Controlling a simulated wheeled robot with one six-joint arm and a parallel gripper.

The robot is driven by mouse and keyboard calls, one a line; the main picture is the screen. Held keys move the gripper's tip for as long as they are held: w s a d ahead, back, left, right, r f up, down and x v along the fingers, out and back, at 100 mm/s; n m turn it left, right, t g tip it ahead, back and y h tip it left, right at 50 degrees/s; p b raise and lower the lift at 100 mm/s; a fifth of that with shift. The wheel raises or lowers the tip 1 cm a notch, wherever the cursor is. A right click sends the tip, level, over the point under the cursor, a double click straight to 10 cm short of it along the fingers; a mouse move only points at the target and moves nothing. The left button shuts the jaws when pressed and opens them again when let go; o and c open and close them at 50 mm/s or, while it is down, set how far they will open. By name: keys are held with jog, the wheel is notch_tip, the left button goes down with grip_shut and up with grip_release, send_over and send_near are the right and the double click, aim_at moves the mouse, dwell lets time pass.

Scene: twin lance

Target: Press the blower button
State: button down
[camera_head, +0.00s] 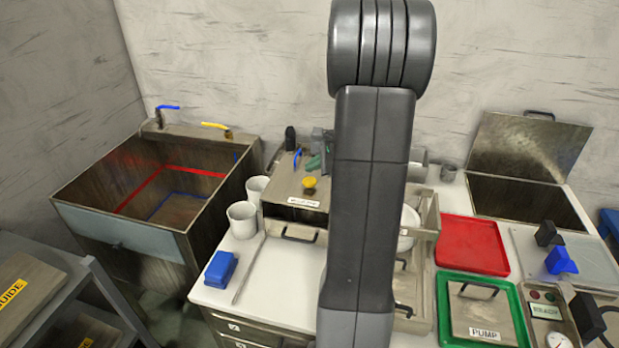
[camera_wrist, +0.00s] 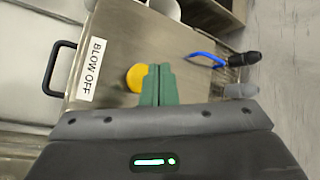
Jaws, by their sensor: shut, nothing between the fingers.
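The blower button is a yellow round knob (camera_head: 309,183) on top of a brownish metal box (camera_head: 285,180) at the back of the white counter. In the wrist view the yellow button (camera_wrist: 134,78) sits on the same box top, to the right of a white label reading BLOW OFF (camera_wrist: 92,69). My gripper (camera_wrist: 158,72) shows there as two green fingers, shut together with nothing between them. The fingertips are just right of the button and partly overlap its edge in the picture. I cannot tell whether they touch it. In the head view my arm hides part of this area.
A blue-handled lever (camera_wrist: 208,58) with a black nozzle stands right of the button. White cups (camera_head: 242,219) and a blue block (camera_head: 220,269) are left of the box. A sink (camera_head: 185,243) is further left. A red tray (camera_head: 472,245) and green tray (camera_head: 519,314) lie right.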

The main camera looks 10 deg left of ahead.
aim_at(314, 181)
jog(key=shift+r+p, duration=1.15)
jog(key=shift+r, duration=0.7)
